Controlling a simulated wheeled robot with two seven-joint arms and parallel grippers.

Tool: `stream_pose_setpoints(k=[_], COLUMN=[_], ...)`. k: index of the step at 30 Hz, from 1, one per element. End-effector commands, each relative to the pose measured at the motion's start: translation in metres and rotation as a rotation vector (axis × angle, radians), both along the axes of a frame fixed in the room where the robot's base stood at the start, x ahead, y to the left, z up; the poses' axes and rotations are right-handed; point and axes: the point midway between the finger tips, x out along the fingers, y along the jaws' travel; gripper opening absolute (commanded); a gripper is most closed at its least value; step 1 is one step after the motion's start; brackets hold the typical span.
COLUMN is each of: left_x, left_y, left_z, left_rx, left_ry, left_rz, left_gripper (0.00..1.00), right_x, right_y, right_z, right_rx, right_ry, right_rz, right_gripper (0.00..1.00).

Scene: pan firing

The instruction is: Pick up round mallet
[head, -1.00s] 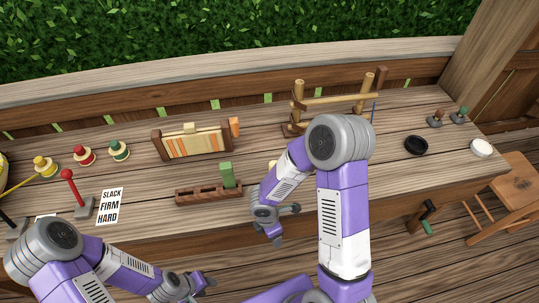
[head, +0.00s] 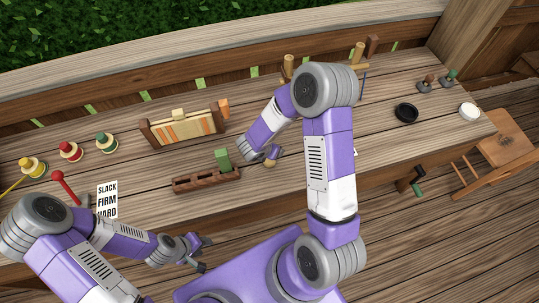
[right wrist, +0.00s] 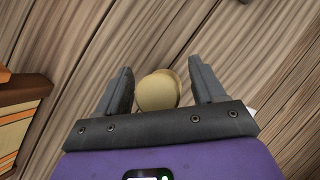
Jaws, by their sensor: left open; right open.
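A pale tan, round-headed wooden piece, which looks like the round mallet (right wrist: 157,92), lies between the fingers of my right gripper (right wrist: 161,82) in the right wrist view. The fingers are open on either side of it, with a gap showing. Its handle cannot be made out. In the head view the mallet (head: 270,163) shows only as a small tan bit beside my right gripper, on the bench right of the green block. My left gripper (head: 206,254) is open and empty in front of the bench edge at the lower middle.
A dark wooden rack (head: 206,180) with a green block (head: 223,160) stands just left of the right gripper. A slatted wooden frame (head: 183,130) stands behind it. A black bowl (head: 406,113) and a white bowl (head: 468,112) sit at the right. A label card (head: 107,200) lies at the left.

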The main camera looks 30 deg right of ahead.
Motion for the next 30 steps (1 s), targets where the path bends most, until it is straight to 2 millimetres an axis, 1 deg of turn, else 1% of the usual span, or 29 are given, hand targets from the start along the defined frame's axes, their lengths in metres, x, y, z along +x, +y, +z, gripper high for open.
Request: stream_pose_setpoints(k=[7,8,18,21,30], left_x=[0.0000,0.0000,0.0000,0.0000,0.0000], left_y=[-0.0001,-0.0001,-0.0001,-0.0001,0.0000], left_z=[0.0001,0.0001,0.0001,0.0001,0.0004], left_rx=[0.000,0.000,0.000,0.000,0.000], left_ry=[0.000,0.000,0.000,0.000,0.000], left_rz=[0.000,0.000,0.000,0.000,0.000], left_gripper=[0.43,0.43,0.43,0.43,0.43], right_x=[0.0005,0.0004,0.0004,0.0004,0.0010], right_y=[-0.0010,-0.0009,-0.0008,-0.0008,-0.0009], right_z=[-0.0020,-0.0020,-0.0018,-0.0018,0.0002], right_rx=[0.001,0.001,0.001,0.001,0.000], right_ry=[0.001,0.001,0.000,0.000,-0.002], right_rz=[0.000,0.000,-0.001,-0.001,-0.001], right_gripper=[0.69,0.66,0.14,0.00,0.00])
